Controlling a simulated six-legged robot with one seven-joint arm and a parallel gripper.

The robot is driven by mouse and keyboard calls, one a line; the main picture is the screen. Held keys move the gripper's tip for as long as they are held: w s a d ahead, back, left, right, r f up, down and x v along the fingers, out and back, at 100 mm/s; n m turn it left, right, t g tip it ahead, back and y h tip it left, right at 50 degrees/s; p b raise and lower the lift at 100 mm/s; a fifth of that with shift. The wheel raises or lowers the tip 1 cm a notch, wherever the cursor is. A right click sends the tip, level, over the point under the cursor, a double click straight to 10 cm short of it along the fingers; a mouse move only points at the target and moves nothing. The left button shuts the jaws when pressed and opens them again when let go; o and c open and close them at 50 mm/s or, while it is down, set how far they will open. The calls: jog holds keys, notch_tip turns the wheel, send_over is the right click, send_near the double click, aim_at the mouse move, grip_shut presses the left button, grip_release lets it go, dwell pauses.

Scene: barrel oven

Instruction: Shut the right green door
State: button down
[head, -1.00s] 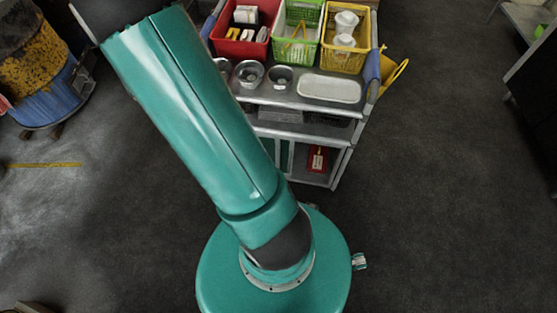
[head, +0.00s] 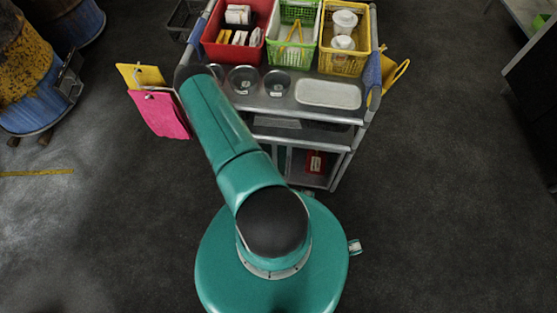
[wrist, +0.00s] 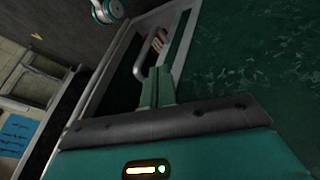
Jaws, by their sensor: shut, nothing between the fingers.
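In the wrist view, a large dark green, scuffed panel (wrist: 250,55) fills the right side and looks like a green door face. A pale frame edge runs along its left side. A grey bar handle (wrist: 140,62) shows left of this edge, beside a dark opening. My gripper (wrist: 155,85) is shut and empty, its fingers pointing toward the frame and handle. I cannot tell whether they touch anything. In the head view, my gripper is hidden behind my arm. A narrow green strip (head: 281,160) shows low in the cart; which door it belongs to is unclear.
The metal cart (head: 330,122) carries red (head: 238,48), green (head: 304,12) and yellow (head: 341,65) baskets. A blue barrel (head: 40,95) stands further left.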

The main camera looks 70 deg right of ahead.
jog(key=x, duration=1.1)
jog(key=shift+s+a, duration=0.2)
jog(key=shift+a, duration=0.1)
jog(key=shift+f, duration=0.1)
jog(key=shift+s, duration=0.15)
